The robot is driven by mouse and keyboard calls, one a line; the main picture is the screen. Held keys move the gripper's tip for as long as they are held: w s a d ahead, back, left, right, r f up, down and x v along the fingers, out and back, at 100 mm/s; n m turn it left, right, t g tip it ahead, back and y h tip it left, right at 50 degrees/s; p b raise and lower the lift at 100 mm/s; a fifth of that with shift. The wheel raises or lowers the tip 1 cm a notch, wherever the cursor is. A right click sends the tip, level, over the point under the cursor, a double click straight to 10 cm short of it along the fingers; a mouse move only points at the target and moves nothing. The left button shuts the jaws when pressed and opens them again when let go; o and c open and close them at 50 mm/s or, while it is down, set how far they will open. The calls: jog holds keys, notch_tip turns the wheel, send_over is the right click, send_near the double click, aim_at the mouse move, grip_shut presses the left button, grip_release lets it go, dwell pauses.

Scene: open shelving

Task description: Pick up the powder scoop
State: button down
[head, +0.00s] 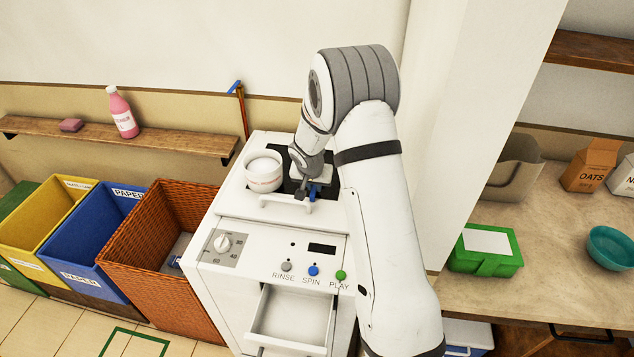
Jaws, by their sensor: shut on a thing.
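My gripper (306,191) is low over the top of the white washing machine (232,207), just right of a round white tub (263,178). The tub stands upright and holds something white. My arm comes in from the right and hides part of the machine top.
The machine's drawer (290,318) is open at the front. A wicker basket (150,250) and blue (90,235) and yellow (42,235) bins stand left. A pink bottle (122,114) is on the wall shelf (150,143). A green box (485,262) is on the right counter (550,285).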

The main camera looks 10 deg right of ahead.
aim_at(314, 188)
dwell(0.3)
notch_tip(314, 188, up, 18)
jog(key=b, duration=0.2)
dwell(0.4)
dwell(0.7)
